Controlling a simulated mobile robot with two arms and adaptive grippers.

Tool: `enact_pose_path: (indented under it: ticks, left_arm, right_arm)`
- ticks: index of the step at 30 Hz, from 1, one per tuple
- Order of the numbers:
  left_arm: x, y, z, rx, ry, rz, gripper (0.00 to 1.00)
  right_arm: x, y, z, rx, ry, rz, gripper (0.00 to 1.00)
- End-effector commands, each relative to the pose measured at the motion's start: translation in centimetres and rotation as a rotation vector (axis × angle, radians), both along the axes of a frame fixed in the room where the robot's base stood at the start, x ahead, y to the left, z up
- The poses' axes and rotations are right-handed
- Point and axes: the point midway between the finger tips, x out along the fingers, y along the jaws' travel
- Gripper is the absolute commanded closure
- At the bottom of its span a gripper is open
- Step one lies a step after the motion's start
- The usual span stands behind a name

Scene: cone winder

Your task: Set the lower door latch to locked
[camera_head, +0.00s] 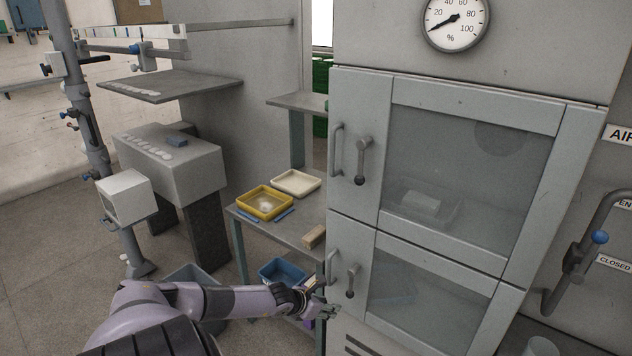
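The lower door (430,306) of the grey cabinet is closed, with a glass window. Its latch (351,281) is a small dark lever on the left part of the door, hanging roughly downward with its knob at the bottom. A bar handle (333,268) is just left of the latch. My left gripper (334,310) is in front of the cabinet's left edge, below and left of the latch, and appears apart from it. Its fingers are small here, so their opening is unclear. My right gripper is out of view.
The upper door (455,165) is closed, with its own latch (362,160) hanging down. Left of the cabinet, a shelf table (290,232) holds a yellow tray (264,215), a cream tray (296,195) and a wooden block (314,236). A blue bin (283,285) is below, near my arm.

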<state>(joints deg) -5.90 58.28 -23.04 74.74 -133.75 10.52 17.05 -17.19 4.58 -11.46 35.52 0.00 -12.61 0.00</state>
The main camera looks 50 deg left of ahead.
Motion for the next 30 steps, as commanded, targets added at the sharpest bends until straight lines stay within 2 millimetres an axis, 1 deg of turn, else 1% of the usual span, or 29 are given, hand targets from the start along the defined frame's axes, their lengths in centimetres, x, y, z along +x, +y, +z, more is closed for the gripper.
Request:
enact_pose_path:
  ticks: [1,6,11,30]
  left_arm:
    - [-0.8,-0.1,-0.1,-0.002,0.003,0.0,0.62]
    - [-2.5,-0.3,-0.1,-0.001,0.003,0.001,0.62]
    - [-3.4,-0.3,0.0,0.001,0.001,-0.001,0.62]
    - [-3.6,-0.3,0.0,0.001,0.0,0.0,0.62]
  right_arm:
    - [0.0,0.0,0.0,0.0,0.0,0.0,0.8]
    - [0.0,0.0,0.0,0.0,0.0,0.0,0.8]
    - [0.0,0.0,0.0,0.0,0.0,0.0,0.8]
    - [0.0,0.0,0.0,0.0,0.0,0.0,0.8]
